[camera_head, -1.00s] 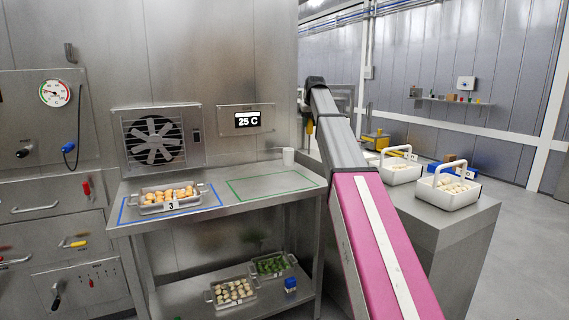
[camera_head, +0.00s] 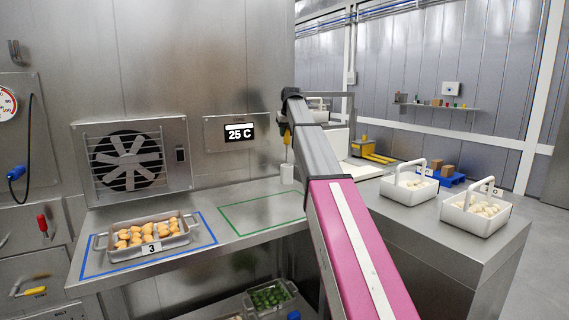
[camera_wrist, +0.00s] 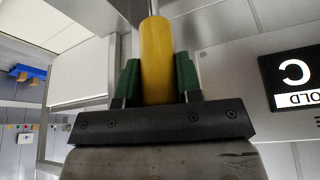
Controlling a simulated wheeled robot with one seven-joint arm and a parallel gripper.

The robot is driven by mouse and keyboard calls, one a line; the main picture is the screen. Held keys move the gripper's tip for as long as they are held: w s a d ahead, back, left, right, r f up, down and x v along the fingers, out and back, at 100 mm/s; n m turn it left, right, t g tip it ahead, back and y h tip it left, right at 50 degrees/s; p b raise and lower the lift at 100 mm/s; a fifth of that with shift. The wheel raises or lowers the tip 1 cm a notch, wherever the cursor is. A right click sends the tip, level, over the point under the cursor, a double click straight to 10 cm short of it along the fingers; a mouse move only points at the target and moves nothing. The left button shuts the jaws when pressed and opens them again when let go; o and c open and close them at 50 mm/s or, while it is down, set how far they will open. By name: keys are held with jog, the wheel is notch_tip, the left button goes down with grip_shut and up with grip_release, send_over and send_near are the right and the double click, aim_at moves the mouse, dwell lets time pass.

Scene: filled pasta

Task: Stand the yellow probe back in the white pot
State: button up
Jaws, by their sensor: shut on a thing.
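My gripper (camera_wrist: 160,82) is shut on the yellow probe (camera_wrist: 157,50), whose yellow handle sits between two green finger pads in the wrist view. A thin metal rod runs from the handle out of the top of that view. In the head view the yellow probe (camera_head: 287,137) hangs upright under the arm's end, above the white pot (camera_head: 287,174). The white pot stands at the back of the steel bench, right of the green outline. I cannot tell whether the rod tip is inside the pot.
A tray of filled pasta (camera_head: 148,234) marked 3 lies in the blue outline. The green-outlined area (camera_head: 262,212) is bare. Two white handled baskets (camera_head: 409,189) stand on the right counter. A fan (camera_head: 127,160) and a 25 C display (camera_head: 240,133) are on the wall behind.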

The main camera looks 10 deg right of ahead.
aim_at(287, 144)
notch_tip(287, 144, down, 8)
jog(key=shift+f, duration=0.15)
dwell(0.3)
jog(key=o, duration=0.9)
jog(key=shift+f, duration=0.1)
jog(key=shift+o, duration=0.2)
jog(key=v, duration=1.2)
